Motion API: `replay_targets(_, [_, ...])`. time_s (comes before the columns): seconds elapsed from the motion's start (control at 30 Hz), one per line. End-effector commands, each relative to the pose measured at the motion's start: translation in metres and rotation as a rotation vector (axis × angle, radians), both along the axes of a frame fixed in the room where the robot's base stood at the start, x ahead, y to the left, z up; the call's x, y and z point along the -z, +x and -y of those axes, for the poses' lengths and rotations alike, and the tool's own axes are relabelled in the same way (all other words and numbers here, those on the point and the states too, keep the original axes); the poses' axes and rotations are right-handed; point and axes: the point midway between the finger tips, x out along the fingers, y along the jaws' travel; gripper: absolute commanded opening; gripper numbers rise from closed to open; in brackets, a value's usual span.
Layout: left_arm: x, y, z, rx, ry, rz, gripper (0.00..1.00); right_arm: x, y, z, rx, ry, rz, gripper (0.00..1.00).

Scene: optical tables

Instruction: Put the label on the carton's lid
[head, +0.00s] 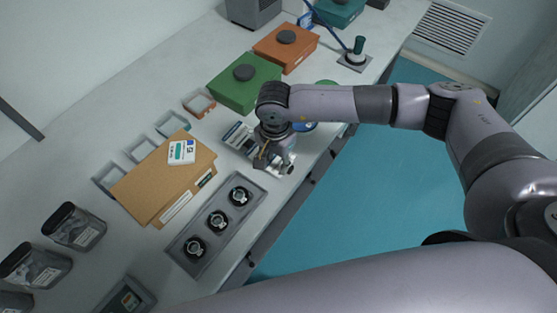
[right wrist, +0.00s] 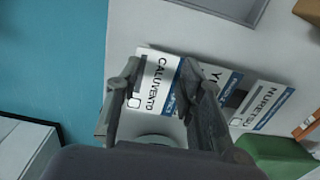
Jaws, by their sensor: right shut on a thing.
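The brown carton (head: 140,185) lies on the table left of my right gripper, with a printed strip on its near side. A small white piece with green and blue print (head: 181,152) rests on the carton's top. My right gripper (head: 262,160) is low over the table, right of the carton. In the right wrist view, my right gripper (right wrist: 160,75) is shut on the white label reading CALUVENTO (right wrist: 157,85). Behind it lie a label partly hidden by a finger (right wrist: 217,75) and one reading MURETSU (right wrist: 258,106). My left gripper is not in view.
A grey tray (head: 178,247) with several round dark parts stands in front of the carton. A green box (head: 228,92) and an orange box (head: 272,55) stand farther back. Small open trays (head: 170,122) line the carton's far side. Dark jars (head: 75,228) stand at left.

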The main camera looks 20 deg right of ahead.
Motion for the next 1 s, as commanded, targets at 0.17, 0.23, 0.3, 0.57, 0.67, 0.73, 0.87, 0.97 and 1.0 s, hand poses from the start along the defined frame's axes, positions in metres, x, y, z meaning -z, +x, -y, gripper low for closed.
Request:
replay_targets(0.17, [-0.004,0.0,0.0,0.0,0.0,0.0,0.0,0.005,-0.006,0.004,0.002,-0.01,-0.016,0.1])
replay_targets(0.23, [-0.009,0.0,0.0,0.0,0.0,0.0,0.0,0.002,-0.006,0.003,0.003,-0.01,-0.017,0.02])
replay_targets(0.3, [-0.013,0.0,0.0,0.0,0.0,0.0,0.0,-0.001,-0.006,0.003,0.002,-0.01,-0.016,0.0])
replay_targets(0.57, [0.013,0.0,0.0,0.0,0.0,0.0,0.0,-0.063,-0.001,0.001,-0.001,-0.003,-0.001,0.0])
replay_targets(0.67, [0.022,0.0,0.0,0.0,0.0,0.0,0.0,-0.096,-0.001,0.001,-0.002,-0.004,0.0,0.0])
replay_targets(0.73, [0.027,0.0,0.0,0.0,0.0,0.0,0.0,-0.117,-0.002,0.001,-0.002,-0.004,0.0,0.0])
replay_targets(0.87, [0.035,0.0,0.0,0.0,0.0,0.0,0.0,-0.152,-0.002,0.001,-0.001,-0.004,0.0,0.0])
replay_targets(0.97, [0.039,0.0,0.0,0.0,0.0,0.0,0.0,-0.173,-0.002,0.001,-0.001,-0.004,-0.002,0.0])
replay_targets(1.0, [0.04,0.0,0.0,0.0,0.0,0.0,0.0,-0.179,-0.002,0.0,-0.001,-0.003,-0.002,0.0])
